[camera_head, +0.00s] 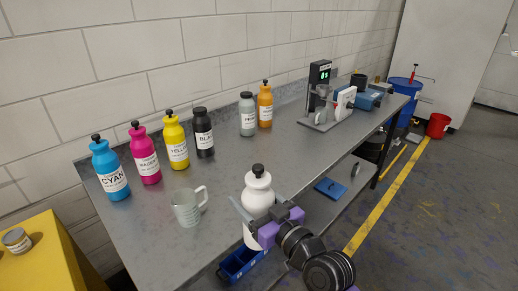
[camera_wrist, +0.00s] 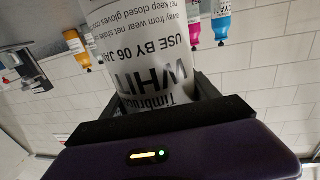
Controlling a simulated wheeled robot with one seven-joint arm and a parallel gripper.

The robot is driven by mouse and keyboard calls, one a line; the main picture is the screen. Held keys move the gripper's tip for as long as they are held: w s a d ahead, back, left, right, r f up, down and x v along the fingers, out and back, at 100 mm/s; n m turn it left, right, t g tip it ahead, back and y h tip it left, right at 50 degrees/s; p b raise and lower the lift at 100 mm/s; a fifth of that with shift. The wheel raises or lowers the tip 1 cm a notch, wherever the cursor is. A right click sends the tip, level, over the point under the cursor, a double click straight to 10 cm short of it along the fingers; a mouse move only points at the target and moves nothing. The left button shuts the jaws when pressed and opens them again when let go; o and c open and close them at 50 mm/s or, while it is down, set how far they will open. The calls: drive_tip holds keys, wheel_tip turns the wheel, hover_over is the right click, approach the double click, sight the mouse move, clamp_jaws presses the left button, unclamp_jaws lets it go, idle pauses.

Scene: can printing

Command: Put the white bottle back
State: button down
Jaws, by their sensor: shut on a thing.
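The white bottle (camera_head: 258,194) with a black cap is upright at the front edge of the grey table (camera_head: 250,157) in the head view. My gripper (camera_head: 262,215) is shut on its body from the right front. In the wrist view, the white bottle (camera_wrist: 145,50) fills the space between the fingers, its label reading "WHI..." upside down. The bottle's lower part is partly hidden by my gripper. I cannot tell whether its base touches anything.
Cyan (camera_head: 109,171), magenta (camera_head: 145,157), yellow (camera_head: 176,143) and black (camera_head: 203,134) bottles line the wall side, then a gap, then grey (camera_head: 247,115) and orange (camera_head: 265,106) bottles. A glass mug (camera_head: 187,208) stands left of the white bottle. A machine (camera_head: 322,100) stands farther back.

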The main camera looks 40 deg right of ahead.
drive_tip(key=s+a+f, duration=0.2)
drive_tip(key=a+f, duration=0.2)
drive_tip(key=f, duration=0.4)
drive_tip(key=s+a+f+n+y, duration=0.1)
drive_tip(key=a+f, duration=0.3)
drive_tip(key=f, duration=0.5)
drive_tip(key=s+a+f+y, duration=0.1)
drive_tip(key=s+a+f, duration=0.3)
drive_tip(key=f, duration=0.4)
drive_tip(key=shift+a+f, duration=0.3)
drive_tip(key=shift+a, duration=0.25)
